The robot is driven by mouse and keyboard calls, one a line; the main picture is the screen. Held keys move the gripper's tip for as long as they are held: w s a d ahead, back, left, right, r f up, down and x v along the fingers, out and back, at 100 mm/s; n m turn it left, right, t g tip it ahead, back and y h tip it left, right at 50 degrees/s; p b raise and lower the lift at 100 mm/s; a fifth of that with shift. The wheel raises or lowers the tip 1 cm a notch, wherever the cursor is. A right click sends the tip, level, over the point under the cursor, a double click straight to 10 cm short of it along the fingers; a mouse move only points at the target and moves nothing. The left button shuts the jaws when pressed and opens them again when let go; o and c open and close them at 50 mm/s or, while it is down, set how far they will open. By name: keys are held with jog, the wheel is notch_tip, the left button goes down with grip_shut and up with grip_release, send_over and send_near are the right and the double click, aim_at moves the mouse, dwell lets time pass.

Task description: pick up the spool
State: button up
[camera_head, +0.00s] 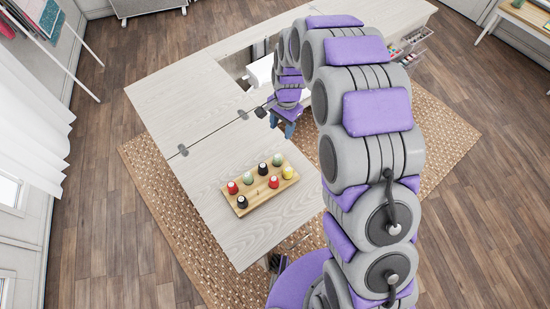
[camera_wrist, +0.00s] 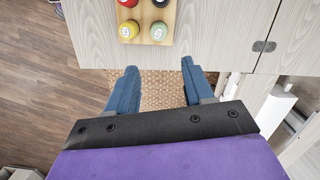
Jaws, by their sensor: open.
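Several spools in red, black, green and yellow stand on a wooden board on the table. A red spool (camera_head: 232,187), a black spool (camera_head: 242,201), a pale green spool (camera_head: 278,159) and a yellow spool (camera_head: 288,172) show in the head view. In the wrist view, a green spool (camera_wrist: 158,31) and a yellow spool (camera_wrist: 129,30) stand near the board's edge, with a red and a black one above, cut off by the frame. My gripper (camera_wrist: 155,75) is open and empty, its blue fingers pointing toward the board but apart from the spools. It is partly visible in the head view (camera_head: 289,128).
The wooden board (camera_head: 261,197) lies on the pale table (camera_head: 218,206). Hinges (camera_wrist: 264,46) join the table panels. A gap with a white object (camera_head: 260,71) lies beyond my gripper. A woven rug (camera_head: 150,182) covers the floor below. Bare tabletop surrounds the board.

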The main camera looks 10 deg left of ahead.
notch_tip(320, 180, down, 6)
jog(key=b, duration=0.2)
send_over(278, 157)
notch_tip(278, 157, down, 6)
jog(key=shift+f, duration=0.1)
jog(key=f, duration=0.1)
jog(key=f+b, duration=0.1)
jog(key=f, duration=0.3)
jog(key=shift+s, duration=0.25)
jog(key=shift+a+r, duration=0.1)
jog(key=shift+a, duration=0.1)
jog(key=shift+c, duration=0.8)
jog(key=shift+d, duration=0.15)
jog(key=c, duration=0.6)
jog(key=shift+c, duration=0.2)
